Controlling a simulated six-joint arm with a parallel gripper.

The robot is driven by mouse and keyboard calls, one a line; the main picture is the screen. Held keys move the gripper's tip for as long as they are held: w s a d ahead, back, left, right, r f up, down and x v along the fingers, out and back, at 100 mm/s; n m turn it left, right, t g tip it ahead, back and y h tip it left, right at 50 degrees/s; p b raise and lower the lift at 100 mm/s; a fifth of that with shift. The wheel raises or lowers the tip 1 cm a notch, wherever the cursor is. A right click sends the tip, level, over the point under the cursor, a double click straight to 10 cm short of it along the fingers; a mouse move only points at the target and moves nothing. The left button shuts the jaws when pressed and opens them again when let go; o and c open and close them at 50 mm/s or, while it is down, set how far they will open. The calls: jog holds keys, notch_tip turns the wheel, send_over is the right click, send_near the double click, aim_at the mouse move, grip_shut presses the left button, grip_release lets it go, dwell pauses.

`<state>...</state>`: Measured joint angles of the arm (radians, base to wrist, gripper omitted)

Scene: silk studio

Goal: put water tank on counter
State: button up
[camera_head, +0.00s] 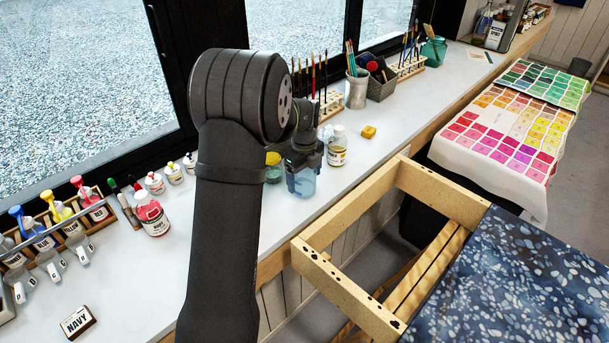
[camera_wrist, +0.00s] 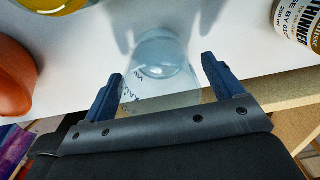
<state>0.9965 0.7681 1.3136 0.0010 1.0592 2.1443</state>
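The water tank is a translucent blue container (camera_head: 301,184) near the front edge of the white counter (camera_head: 350,150). My gripper (camera_head: 303,157) is over its upper part and hides its top. In the wrist view the tank (camera_wrist: 162,80) is between my two gripper fingers (camera_wrist: 162,74), which are spread about its width apart. I cannot tell whether the fingers press on it or whether its base touches the counter.
A white-labelled bottle (camera_head: 337,147) stands close right of the tank, and a jar with yellow (camera_head: 272,168) close left. A yellow block (camera_head: 369,132) lies farther right. A red paint bottle (camera_head: 152,215) is at left. A wooden frame (camera_head: 345,290) adjoins the counter's front.

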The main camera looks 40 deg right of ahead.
jog(key=shift+r, duration=0.1)
notch_tip(320, 180, up, 12)
dwell(0.5)
jog(key=shift+f, duration=4.25)
